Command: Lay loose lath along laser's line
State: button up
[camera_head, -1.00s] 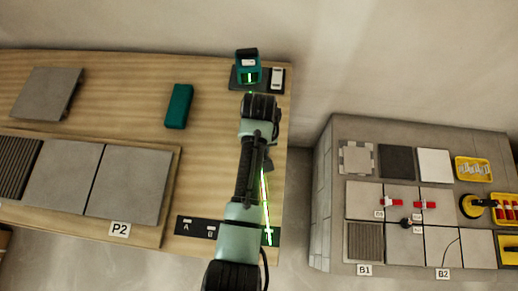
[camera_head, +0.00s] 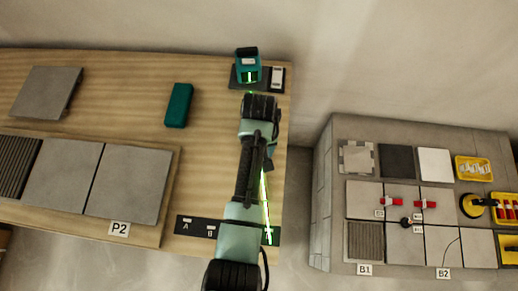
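The teal laser unit (camera_head: 248,68) stands on a dark plate at the wooden table's far right corner, its green window lit. A bright green-white line (camera_head: 265,195) runs from beside my arm down to the dark strip marked A and B (camera_head: 198,227). I cannot tell whether a pale lath lies under this light; no lath shows clearly. My arm reaches up over the right part of the table and hides part of the line. My gripper (camera_head: 272,155) seems to be the dark part beside the forearm, mostly hidden; its fingers cannot be made out.
A teal block (camera_head: 179,105) and a tilted grey tile (camera_head: 45,92) lie on the table. Framed tiles marked P2 (camera_head: 130,184) lie at the front left. A gap separates the table from a grey bench (camera_head: 325,200) with tiles, red clamps and yellow trays. Bare wood shows around the teal block.

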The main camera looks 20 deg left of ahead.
notch_tip(320, 180, up, 13)
jog(key=p, duration=0.1)
dwell(0.5)
jog(key=w+d+r+m+t+y, duration=0.1)
jog(key=w+r+t, duration=0.5)
jog(key=r, duration=0.4)
jog(key=w+d+r+m+t, duration=0.1)
jog(key=w+r+t, duration=0.3)
jog(key=w+r, duration=0.5)
notch_tip(320, 180, up, 13)
jog(key=d+m+t, duration=0.1)
jog(key=d+t, duration=0.1)
jog(key=t, duration=0.3)
jog(key=s+d+r+t, duration=0.1)
jog(key=s+r+t, duration=0.3)
jog(key=r, duration=0.5)
jog(key=s+d+r+m+t, duration=0.1)
jog(key=s+r+t, duration=0.3)
jog(key=r, duration=0.6)
jog(key=s+d+r+t+h, duration=0.1)
jog(key=s+r+t, duration=0.3)
jog(key=s+r, duration=0.4)
notch_tip(320, 180, up, 2)
jog(key=shift+d+r+m, duration=0.1)
jog(key=shift+d+m, duration=0.3)
jog(key=shift+d, duration=0.5)
